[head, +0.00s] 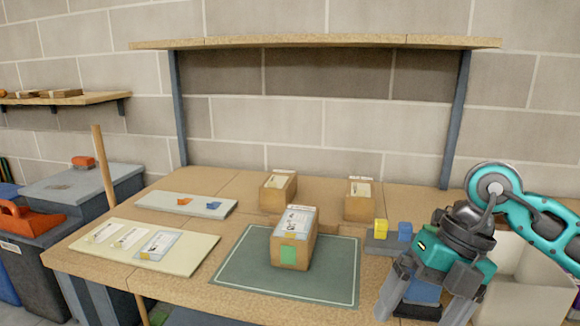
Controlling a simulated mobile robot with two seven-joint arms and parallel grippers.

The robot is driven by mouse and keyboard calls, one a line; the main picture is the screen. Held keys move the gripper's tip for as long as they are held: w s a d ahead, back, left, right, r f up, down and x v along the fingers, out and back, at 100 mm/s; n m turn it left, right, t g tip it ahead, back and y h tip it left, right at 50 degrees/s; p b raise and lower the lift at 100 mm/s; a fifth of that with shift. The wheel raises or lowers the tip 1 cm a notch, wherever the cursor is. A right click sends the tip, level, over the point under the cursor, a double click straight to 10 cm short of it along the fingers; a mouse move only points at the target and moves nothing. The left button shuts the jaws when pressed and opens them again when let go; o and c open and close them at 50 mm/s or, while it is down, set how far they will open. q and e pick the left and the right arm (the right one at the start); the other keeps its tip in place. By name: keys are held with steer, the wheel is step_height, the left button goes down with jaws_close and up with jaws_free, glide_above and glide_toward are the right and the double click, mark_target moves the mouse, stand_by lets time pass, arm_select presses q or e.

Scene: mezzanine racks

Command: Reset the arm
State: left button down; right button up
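My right arm (552,216), teal and grey, comes in from the right edge and bends down at a raised elbow. Its gripper (418,310) hangs at the front right of the wooden table (190,284), pointing down. The two grey fingers are spread apart, and I see nothing held between them. It is to the right of the green mat (236,273) and apart from the box on it. My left arm and gripper are not in view.
A cardboard box (286,251) stands on the mat; two more boxes (270,199) (356,207) stand behind. A grey tray with yellow (381,228) and blue (405,231) blocks is by my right gripper. A white bin (525,300) is below my arm. A cream board (190,252) lies left.

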steer(key=s+a+r+m+t+y, duration=0.1)
steer(key=a+r+m+y, duration=0.1)
steer(key=a+y, duration=0.6)
steer(key=s+a+r+m+y, duration=0.1)
steer(key=s+a+m+y, duration=0.1)
steer(key=a+y, duration=0.6)
steer(key=w+d+f+m+t+h, duration=0.3)
steer(key=d+f+m+t+h, duration=0.3)
steer(key=m+t, duration=0.45)
steer(key=w+d+f+m+t+h, duration=0.2)
steer(key=d+f+m+t+h, duration=0.4)
steer(key=f+m, duration=0.5)
steer(key=s+d+f+m+g+h, duration=0.2)
steer(key=s+f+m+h, duration=0.1)
steer(key=s+f, duration=0.2)
steer(key=s+d+f+m+g+h, duration=0.2)
steer(key=s+f, duration=0.4)
steer(key=f, duration=0.4)
steer(key=shift+s+f+m+g+h, duration=0.15)
steer(key=shift+m+g+h, duration=0.5)
steer(key=shift+m, duration=0.6)
